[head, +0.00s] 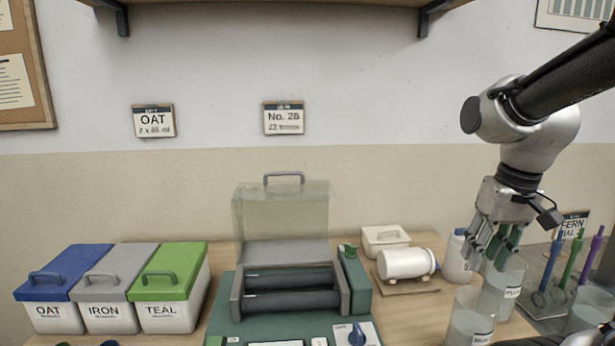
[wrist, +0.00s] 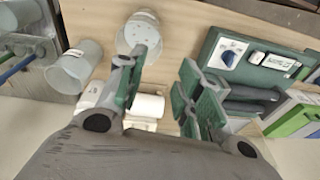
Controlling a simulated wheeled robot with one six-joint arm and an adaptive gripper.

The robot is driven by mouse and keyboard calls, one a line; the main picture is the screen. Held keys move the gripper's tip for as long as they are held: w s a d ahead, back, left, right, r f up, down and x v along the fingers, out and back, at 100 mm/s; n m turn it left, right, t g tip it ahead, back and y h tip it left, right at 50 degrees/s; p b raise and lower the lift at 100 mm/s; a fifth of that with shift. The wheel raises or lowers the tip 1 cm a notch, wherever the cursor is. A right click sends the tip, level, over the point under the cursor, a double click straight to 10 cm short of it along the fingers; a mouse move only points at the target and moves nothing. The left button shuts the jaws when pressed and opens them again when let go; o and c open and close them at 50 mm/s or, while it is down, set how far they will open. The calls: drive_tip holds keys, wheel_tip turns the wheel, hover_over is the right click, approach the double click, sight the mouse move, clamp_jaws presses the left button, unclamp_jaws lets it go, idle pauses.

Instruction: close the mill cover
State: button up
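The mill (head: 292,290) has a green base and two dark rollers in a grey frame, in the middle of the bench. Its translucent cover (head: 284,210) stands raised and upright behind the rollers, with a grey handle (head: 284,176) on its top edge. The mill also shows in the wrist view (wrist: 208,48), at the right, with its blue knob (wrist: 228,57). My gripper (head: 488,250) is to the right of the mill, above the cups, pointing down. In the wrist view its fingers (wrist: 158,92) are apart with nothing held between them. The cover is not clear in the wrist view.
Lidded bins in blue (head: 62,272), grey (head: 118,273) and green (head: 168,273) stand left of the mill. A white jar (head: 405,263) lies on a stand to its right. Clear cups (head: 470,318) and a white bottle (head: 456,258) are near my gripper. A shelf hangs above.

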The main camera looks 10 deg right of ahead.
drive_tip(key=w+a+f+m+y, duration=0.1)
drive_tip(key=w+a+f+y, duration=0.1)
drive_tip(key=w, duration=0.2)
drive_tip(key=w+a+f+m+g+y, duration=0.1)
drive_tip(key=w+a+f+y, duration=0.1)
drive_tip(key=w+a, duration=0.1)
drive_tip(key=w+a+f+m+y, duration=0.1)
drive_tip(key=w+a+f, duration=0.1)
drive_tip(key=w, duration=0.4)
drive_tip(key=shift+a+m+y, duration=0.4)
drive_tip(key=shift+a, duration=0.05)
clamp_jaws()
drive_tip(key=m+t+y, duration=0.3)
drive_tip(key=t+y, duration=0.5)
approach(312, 181)
wheel_tip(312, 181, up, 3)
drive_tip(key=x, duration=1)
drive_tip(key=shift+s, duration=0.15)
